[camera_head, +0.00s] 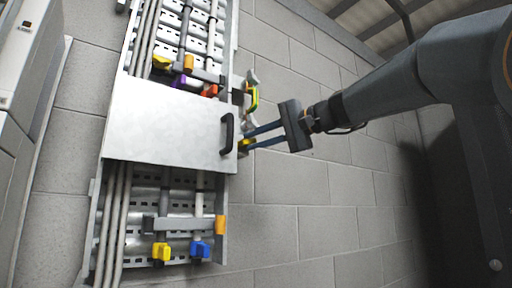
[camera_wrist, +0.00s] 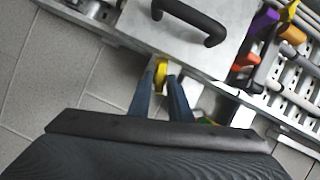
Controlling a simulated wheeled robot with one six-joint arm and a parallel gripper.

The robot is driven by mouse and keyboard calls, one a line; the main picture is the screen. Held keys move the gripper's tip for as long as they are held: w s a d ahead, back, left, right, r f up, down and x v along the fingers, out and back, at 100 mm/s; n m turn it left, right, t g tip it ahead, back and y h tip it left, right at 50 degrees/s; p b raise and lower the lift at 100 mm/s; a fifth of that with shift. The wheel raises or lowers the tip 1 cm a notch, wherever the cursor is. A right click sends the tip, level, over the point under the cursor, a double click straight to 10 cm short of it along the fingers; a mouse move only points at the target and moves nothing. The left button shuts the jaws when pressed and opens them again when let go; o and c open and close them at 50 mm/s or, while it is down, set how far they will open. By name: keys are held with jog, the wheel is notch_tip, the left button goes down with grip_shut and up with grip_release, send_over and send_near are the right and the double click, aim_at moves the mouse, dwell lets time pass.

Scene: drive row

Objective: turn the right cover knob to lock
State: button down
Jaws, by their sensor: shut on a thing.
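The cover is a flat grey metal plate (camera_head: 165,128) across the cable tray, with a black handle (camera_head: 227,133) near its right edge. A small yellow knob (camera_wrist: 161,71) sits at the cover's edge by the handle. It shows in the head view (camera_head: 243,147) partly hidden by my fingers. My gripper (camera_head: 246,139) comes in from the right, its two blue fingers at the cover's right edge. In the wrist view the fingers (camera_wrist: 162,79) are on either side of the yellow knob and shut on it. The knob's exact angle cannot be told.
Yellow, orange, purple and red fittings (camera_head: 188,66) sit above the cover. Yellow and blue ones (camera_head: 200,249) sit below it. A green and yellow part (camera_head: 252,97) sticks out just above my fingers. The block wall to the right is bare.

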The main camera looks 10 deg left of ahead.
jog(key=shift+f+m+y+b, duration=0.2)
jog(key=shift+m+y+b, duration=0.6)
jog(key=shift+m+b, duration=0.5)
jog(key=shift+m, duration=0.3)
jog(key=c, duration=1.8)
grip_release()
jog(key=shift+d, duration=0.1)
jog(key=b+v, duration=0.1)
jog(key=v, duration=0.6)
jog(key=shift+s+d+b, duration=0.1)
jog(key=shift+d+b, duration=0.2)
jog(key=shift+b, duration=0.1)
